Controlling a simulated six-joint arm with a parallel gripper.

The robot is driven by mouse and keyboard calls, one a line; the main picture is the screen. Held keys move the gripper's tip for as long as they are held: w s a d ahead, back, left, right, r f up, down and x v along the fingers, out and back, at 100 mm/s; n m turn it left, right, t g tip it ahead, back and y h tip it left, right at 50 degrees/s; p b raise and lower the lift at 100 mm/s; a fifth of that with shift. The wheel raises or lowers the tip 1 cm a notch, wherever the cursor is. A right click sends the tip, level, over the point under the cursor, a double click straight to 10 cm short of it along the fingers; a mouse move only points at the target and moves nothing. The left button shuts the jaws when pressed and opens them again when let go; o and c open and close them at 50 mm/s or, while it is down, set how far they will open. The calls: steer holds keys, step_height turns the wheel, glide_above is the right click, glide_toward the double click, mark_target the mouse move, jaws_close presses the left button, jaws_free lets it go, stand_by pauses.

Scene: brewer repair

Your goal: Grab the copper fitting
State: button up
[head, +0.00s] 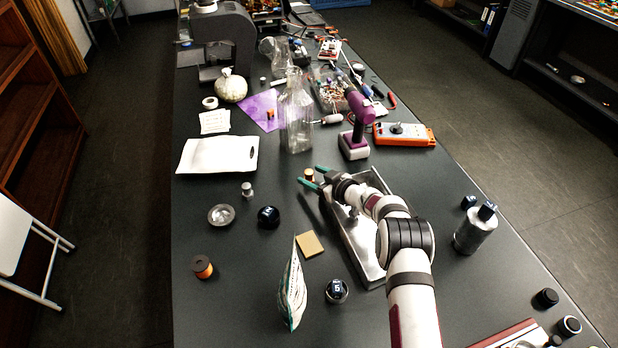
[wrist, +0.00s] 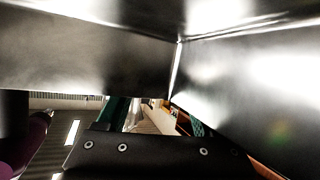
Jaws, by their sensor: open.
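A small copper-coloured cylinder, apparently the copper fitting (head: 309,174), is on the dark bench just left of the metal tray in the head view. My gripper (head: 308,175) is open, with its two teal fingertips apart, one on the far side of the fitting and one on the near side. The fitting appears to be between or just beyond the tips; contact cannot be told. In the wrist view, parts of the teal fingers show behind a dark bracket, and I cannot make out the fitting there.
A shiny metal tray (head: 357,245) lies under my wrist; grey metal surfaces (wrist: 90,55) fill much of the wrist view. A glass bottle (head: 298,125) and a purple drill (head: 355,135) stand behind the gripper.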

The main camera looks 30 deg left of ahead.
jaws_close()
stand_by(0.3)
